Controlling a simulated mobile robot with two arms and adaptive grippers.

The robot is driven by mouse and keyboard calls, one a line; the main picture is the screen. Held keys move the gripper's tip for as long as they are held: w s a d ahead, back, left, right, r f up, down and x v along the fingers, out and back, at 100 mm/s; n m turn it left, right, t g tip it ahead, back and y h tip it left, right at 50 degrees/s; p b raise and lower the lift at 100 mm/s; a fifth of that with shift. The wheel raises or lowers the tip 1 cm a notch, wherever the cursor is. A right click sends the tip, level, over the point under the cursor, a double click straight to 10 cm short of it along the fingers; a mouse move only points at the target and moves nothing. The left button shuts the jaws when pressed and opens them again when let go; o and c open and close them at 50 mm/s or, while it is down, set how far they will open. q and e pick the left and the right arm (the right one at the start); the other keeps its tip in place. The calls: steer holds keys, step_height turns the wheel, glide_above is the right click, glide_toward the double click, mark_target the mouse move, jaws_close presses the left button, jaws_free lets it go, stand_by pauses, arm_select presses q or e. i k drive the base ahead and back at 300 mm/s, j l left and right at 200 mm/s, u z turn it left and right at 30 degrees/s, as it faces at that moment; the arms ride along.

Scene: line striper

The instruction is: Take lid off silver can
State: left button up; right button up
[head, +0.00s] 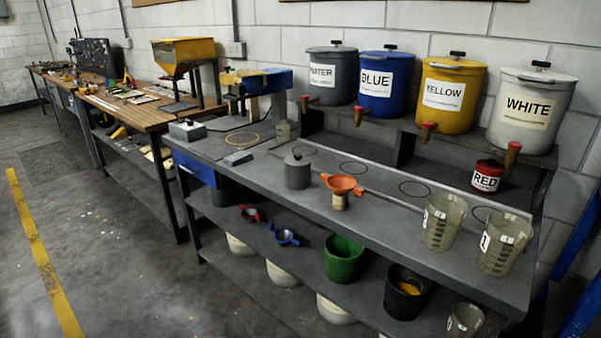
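A small silver-grey can (298,174) stands upright on the dark workbench, left of an orange funnel. Its lid (298,157) is on top and has a small knob in the middle. Neither of my grippers shows in the head view.
The orange funnel (342,184) sits on a tan base close to the can's right. Two clear measuring cups (443,222) and a red can (487,177) stand further right on the workbench (395,235). Labelled paint pots, including a blue one (386,78), line the raised shelf behind.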

mark_target(298, 159)
steer(key=i+j, duration=0.25)
steer(key=i, duration=0.15)
steer(key=i+j+u, duration=0.1)
steer(key=i+j, duration=0.15)
steer(key=i, duration=0.2)
steer(key=i+j, duration=0.25)
steer(key=i, duration=0.15)
